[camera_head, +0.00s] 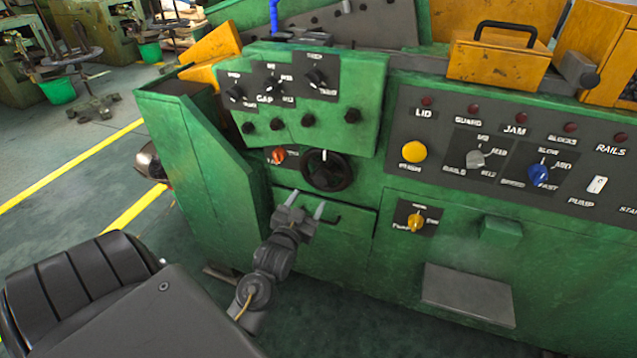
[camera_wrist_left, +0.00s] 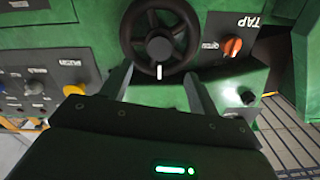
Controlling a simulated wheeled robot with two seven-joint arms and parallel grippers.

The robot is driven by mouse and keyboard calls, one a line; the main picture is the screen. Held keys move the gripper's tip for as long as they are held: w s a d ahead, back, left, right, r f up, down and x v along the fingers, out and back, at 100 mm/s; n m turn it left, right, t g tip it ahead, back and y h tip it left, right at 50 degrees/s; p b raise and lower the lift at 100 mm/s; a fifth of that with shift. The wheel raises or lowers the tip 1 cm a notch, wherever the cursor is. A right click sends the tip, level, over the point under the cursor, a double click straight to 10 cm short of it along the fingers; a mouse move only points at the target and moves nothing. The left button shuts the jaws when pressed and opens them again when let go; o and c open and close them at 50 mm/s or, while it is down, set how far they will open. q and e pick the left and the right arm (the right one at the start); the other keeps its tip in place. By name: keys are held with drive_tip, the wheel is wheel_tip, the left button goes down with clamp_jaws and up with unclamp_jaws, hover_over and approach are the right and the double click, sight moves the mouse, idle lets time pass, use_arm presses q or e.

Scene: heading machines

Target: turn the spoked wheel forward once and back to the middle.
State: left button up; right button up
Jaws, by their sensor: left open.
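The spoked wheel (camera_head: 327,170) is black and sits on the green machine front, below the panel of small black knobs. A white mark shows at the top of its rim in the head view. In the left wrist view the fingers (camera_wrist_left: 160,85) lie either side of the wheel's near edge, with no clear contact. My right gripper is not in view.
An orange selector knob (camera_head: 279,156) is just left of the wheel. Further right are a yellow knob (camera_head: 416,222) and a panel with a yellow button (camera_head: 413,152). A grey plate (camera_head: 468,295) sticks out lower right.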

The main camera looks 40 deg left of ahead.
sight(320, 181)
use_arm(q)
drive_tip(key=x, duration=0.9)
drive_tip(key=shift+w+a+p, duration=0.15)
drive_tip(key=shift+w+p, duration=0.15)
drive_tip(key=shift+w, duration=0.1)
